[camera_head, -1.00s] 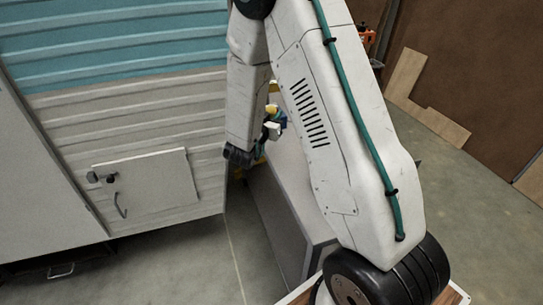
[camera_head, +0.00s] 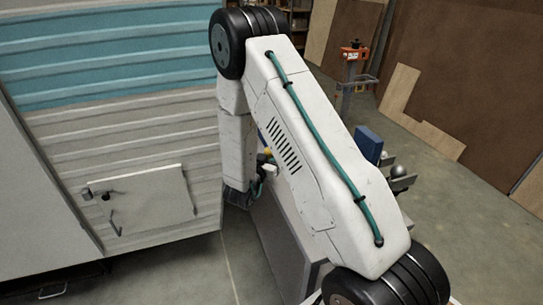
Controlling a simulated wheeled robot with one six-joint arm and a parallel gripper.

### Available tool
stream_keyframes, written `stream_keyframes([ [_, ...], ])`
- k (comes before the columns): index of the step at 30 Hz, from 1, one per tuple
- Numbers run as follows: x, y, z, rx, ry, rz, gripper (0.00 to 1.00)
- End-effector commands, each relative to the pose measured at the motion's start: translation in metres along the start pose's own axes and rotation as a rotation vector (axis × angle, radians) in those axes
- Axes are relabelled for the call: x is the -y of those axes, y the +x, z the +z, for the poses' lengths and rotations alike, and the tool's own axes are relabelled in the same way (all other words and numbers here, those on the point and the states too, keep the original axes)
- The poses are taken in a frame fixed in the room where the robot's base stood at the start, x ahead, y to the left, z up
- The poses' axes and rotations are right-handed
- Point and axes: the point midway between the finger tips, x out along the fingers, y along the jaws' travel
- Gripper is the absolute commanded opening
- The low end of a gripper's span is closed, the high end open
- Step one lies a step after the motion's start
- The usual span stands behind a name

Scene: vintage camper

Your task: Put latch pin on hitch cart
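My gripper (camera_head: 238,196) hangs at the lower end of my forearm, between the camper's corner and a grey box-like bench. It is small and partly covered, so I cannot tell if it is open or shut, or if it holds anything. I cannot make out a latch pin. An upright grey stand with an orange top (camera_head: 354,53) stands at the back right. Grey brackets with round balls (camera_head: 398,172) show right of my arm. I cannot tell which of these is the hitch cart.
The camper (camera_head: 110,130), blue above and cream below, fills the left, with a small hatch (camera_head: 148,203). The grey bench (camera_head: 283,240) lies partly behind my arm. A blue block (camera_head: 369,145) stands right of my arm. Wooden boards lean at the back right. Floor is clear at right.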

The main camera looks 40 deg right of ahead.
Motion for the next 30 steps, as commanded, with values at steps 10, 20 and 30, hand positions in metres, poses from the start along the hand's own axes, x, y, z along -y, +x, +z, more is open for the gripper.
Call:
stream_keyframes([
  [10,0.000,0.000,0.003,0.000,0.000,0.000,0.41],
  [20,0.001,-0.006,0.000,0.001,-0.001,-0.002,0.41],
  [30,0.001,-0.075,0.000,0.000,-0.002,-0.005,0.41],
])
